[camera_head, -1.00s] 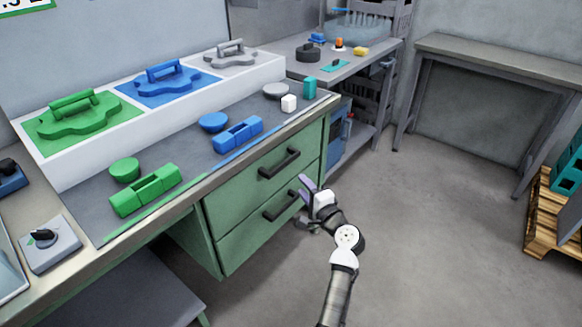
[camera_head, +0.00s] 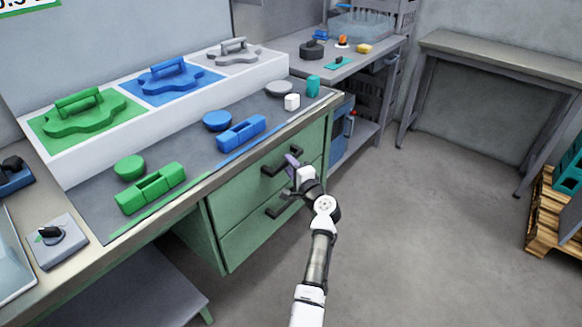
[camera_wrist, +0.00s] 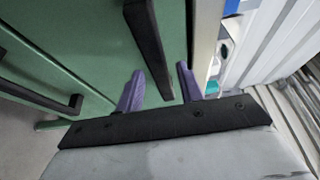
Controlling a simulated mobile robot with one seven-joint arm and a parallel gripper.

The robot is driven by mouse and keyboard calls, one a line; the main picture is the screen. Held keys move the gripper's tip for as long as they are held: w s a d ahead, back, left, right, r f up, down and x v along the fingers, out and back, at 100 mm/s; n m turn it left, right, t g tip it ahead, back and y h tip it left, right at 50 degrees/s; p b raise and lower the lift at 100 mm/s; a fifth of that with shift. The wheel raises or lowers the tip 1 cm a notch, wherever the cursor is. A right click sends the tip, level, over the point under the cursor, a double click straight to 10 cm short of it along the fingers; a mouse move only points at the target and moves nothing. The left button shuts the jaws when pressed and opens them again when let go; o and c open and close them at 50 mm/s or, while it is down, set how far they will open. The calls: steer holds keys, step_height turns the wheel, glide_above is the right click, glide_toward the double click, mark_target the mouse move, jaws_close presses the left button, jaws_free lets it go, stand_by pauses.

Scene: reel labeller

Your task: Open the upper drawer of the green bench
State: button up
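The green bench holds two drawers, both closed, with dark bar handles. The upper drawer (camera_head: 240,190) has its upper handle (camera_head: 270,170) just beside my gripper (camera_head: 292,162), which partly covers its right end. In the wrist view the upper handle (camera_wrist: 148,40) runs down between the two purple fingers of my gripper (camera_wrist: 160,78). The fingers are apart, with a gap visible on both sides of the bar; I cannot tell whether the bar is fully within their depth. The lower drawer (camera_head: 245,240) has a lower handle (camera_head: 276,211), which also shows in the wrist view (camera_wrist: 74,104).
Green (camera_head: 150,188) and blue (camera_head: 241,132) parts lie on the benchtop above the drawers. A grey side table (camera_head: 375,62) stands to the right of the bench. The floor (camera_head: 430,220) in front of the drawers is clear, with a pallet (camera_head: 543,225) far right.

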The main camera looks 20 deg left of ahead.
jaws_close()
steer(key=shift+d, duration=0.1)
steer(key=s+d, duration=0.3)
steer(key=d, duration=0.6)
steer(key=s+d+b, duration=0.1)
steer(key=s+d, duration=0.3)
steer(key=d, duration=0.6)
steer(key=s+d+b, duration=0.1)
steer(key=s+d, duration=0.2)
steer(key=d, duration=0.7)
steer(key=shift+s, duration=0.35)
steer(key=shift+d, duration=0.1)
steer(key=shift+o, duration=0.9)
jaws_free()
steer(key=shift+d, duration=0.1)
steer(key=b+v, duration=0.2)
steer(key=v, duration=1.1)
steer(key=shift+s+d, duration=0.15)
steer(key=shift+s, duration=0.15)
